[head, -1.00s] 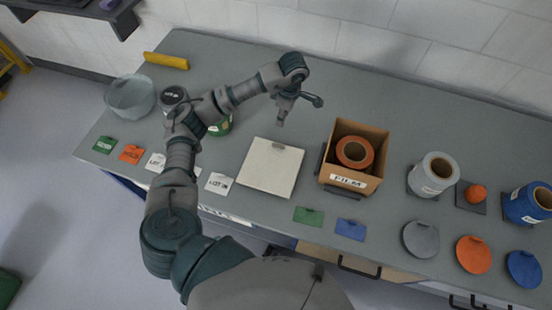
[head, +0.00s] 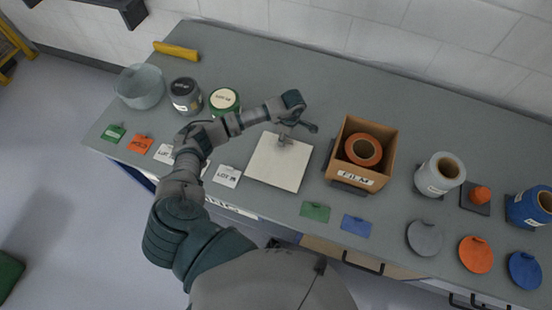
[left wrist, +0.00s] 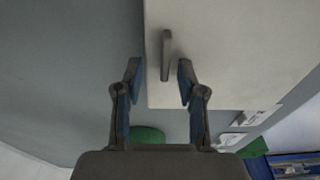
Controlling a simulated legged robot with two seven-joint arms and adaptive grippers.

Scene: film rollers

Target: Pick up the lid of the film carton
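The film carton (head: 347,175) is an open brown box with a FILM label and an orange roll (head: 364,150) inside. Its lid appears to be the flat cream square plate (head: 275,168) lying on the table left of the carton. The lid also fills the upper right of the left wrist view (left wrist: 245,50), with a thin upright handle (left wrist: 166,55) on it. My left gripper (head: 287,137) is over the lid's far edge. In the left wrist view its fingers (left wrist: 160,75) are open, one each side of the handle's near end, with gaps showing. My right gripper is not in view.
Coloured cards (head: 314,212) lie along the front edge. A grey-white roll (head: 440,173) and coloured discs (head: 475,254) are right. The table behind the carton is clear.

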